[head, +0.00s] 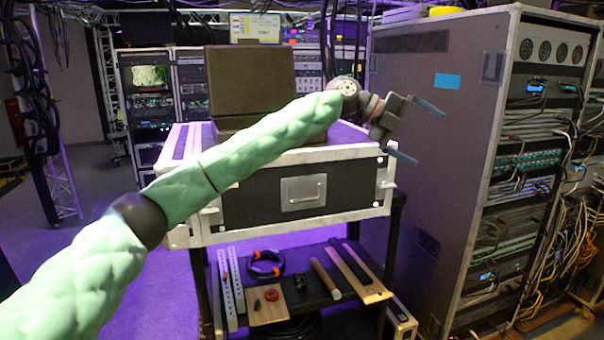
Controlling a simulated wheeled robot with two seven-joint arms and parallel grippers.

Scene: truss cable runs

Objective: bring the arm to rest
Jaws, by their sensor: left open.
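My left arm (235,160), in a pale green quilted sleeve, comes in from the lower left and reaches out over the black and silver flight case (250,203). My left gripper (417,132) is at the end of it, above the right end of the case and in front of the grey rack side. Its two blue-grey fingers are spread apart with nothing between them. My right gripper is not in this view.
A dark box (250,82) stands on the case, partly behind my arm. A tall rack (425,160) full of cables stands close on the right. A low shelf (330,292) holds a cable coil (266,270) and small parts. Truss (58,130) stands at left. Floor at left is clear.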

